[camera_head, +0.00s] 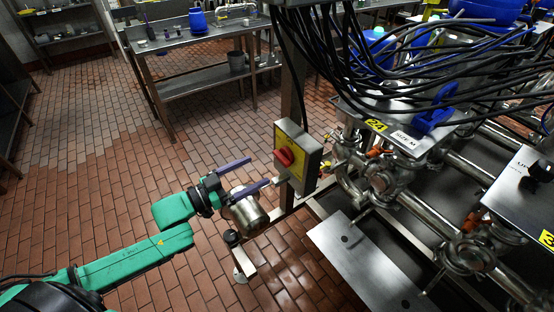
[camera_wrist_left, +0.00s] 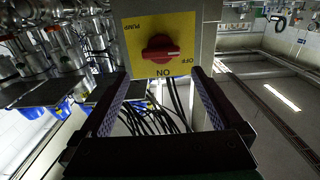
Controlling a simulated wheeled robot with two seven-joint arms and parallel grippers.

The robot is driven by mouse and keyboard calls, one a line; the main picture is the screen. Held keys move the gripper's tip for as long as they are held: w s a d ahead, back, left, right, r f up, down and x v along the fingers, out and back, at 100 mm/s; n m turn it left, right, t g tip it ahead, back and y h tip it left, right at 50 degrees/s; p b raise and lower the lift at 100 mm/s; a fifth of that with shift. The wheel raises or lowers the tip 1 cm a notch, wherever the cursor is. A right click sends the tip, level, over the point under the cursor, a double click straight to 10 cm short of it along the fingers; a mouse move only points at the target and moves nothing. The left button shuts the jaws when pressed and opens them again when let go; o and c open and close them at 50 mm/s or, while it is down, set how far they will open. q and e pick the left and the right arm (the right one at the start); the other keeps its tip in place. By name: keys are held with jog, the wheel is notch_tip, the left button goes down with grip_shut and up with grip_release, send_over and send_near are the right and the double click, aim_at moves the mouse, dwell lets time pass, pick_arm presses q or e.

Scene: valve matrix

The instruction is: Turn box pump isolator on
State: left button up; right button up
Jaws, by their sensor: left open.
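The pump isolator is a grey box (camera_head: 313,160) with a yellow face plate and a red rotary knob (camera_head: 285,157), mounted on a post in the middle of the head view. In the left wrist view, the yellow plate (camera_wrist_left: 180,25) appears upside down with "ON", "OFF" and "PUMP" lettering. There the knob (camera_wrist_left: 160,49) has its bar lying crosswise, with one end towards "OFF". My left gripper (camera_head: 262,169) is open and empty, its purple fingers pointing at the box. The fingertips are short of the knob, apart from it. My right gripper is not in view.
Steel pipes and valves (camera_head: 385,185) stand right of the box, under a bundle of black cables (camera_head: 400,75). A metal cylinder (camera_head: 248,212) is below my left gripper. A steel bench (camera_head: 190,42) stands behind. The tiled floor at left is clear.

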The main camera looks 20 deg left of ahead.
aim_at(278, 159)
pick_arm(q)
jog(key=x, duration=0.8)
jog(key=shift+a, duration=0.1)
jog(key=shift+w+d+f, duration=0.1)
jog(key=shift+w+d, duration=0.15)
jog(key=shift+w, duration=0.1)
jog(key=c, duration=1.1)
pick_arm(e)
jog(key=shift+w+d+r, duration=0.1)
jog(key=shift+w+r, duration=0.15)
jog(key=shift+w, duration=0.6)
